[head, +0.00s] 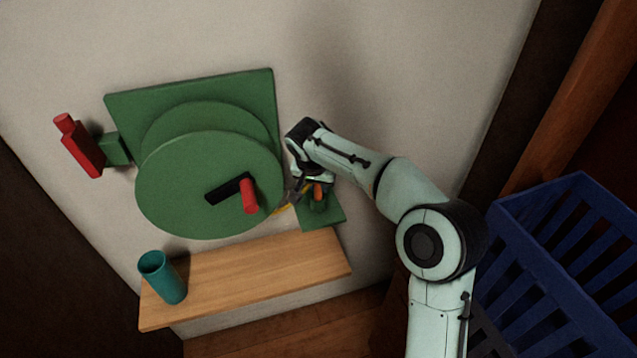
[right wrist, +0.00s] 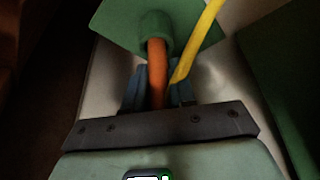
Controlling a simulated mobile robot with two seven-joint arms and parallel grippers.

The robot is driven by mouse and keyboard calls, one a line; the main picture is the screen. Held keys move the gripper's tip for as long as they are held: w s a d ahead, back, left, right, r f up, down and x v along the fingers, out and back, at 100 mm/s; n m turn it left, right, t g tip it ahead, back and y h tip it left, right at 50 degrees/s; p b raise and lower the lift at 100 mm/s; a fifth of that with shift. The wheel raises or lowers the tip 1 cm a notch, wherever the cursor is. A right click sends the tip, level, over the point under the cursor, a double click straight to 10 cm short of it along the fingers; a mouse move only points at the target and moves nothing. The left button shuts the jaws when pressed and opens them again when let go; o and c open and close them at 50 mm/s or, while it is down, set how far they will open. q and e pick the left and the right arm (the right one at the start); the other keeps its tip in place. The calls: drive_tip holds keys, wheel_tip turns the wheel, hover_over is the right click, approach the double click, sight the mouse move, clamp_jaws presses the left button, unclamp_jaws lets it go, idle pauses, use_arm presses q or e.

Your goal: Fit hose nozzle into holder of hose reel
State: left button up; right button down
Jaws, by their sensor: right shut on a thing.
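The green hose reel (head: 200,185) hangs on the wall, with a black crank and red grip on its front disc. The green holder (head: 332,216) is a plate with a round socket, right of the reel. It also shows in the right wrist view (right wrist: 110,18). My right gripper (head: 311,188) is shut on the orange nozzle (right wrist: 156,72), beside the holder. In the right wrist view the nozzle's far end meets the socket's round opening; how deep it sits is hidden. The yellow hose (right wrist: 204,38) runs beside the nozzle. My left gripper is out of view.
A wooden shelf (head: 250,275) lies below the reel, with a teal cup (head: 165,280) at its left end. A red handle-like piece (head: 82,147) sticks out left of the reel. A blue crate (head: 560,270) stands at the right. The wall above is clear.

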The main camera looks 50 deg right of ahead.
drive_tip(key=c, duration=0.9)
unclamp_jaws()
drive_tip(key=shift+r, duration=0.35)
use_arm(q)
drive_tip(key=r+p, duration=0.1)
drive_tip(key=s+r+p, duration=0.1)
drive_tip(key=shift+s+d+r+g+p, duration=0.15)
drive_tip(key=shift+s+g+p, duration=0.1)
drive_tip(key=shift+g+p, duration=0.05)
use_arm(e)
drive_tip(key=v, duration=1.1)
drive_tip(key=shift+s+a+r, duration=0.1)
drive_tip(key=shift+a+r, duration=0.05)
drive_tip(key=shift+r, duration=0.15)
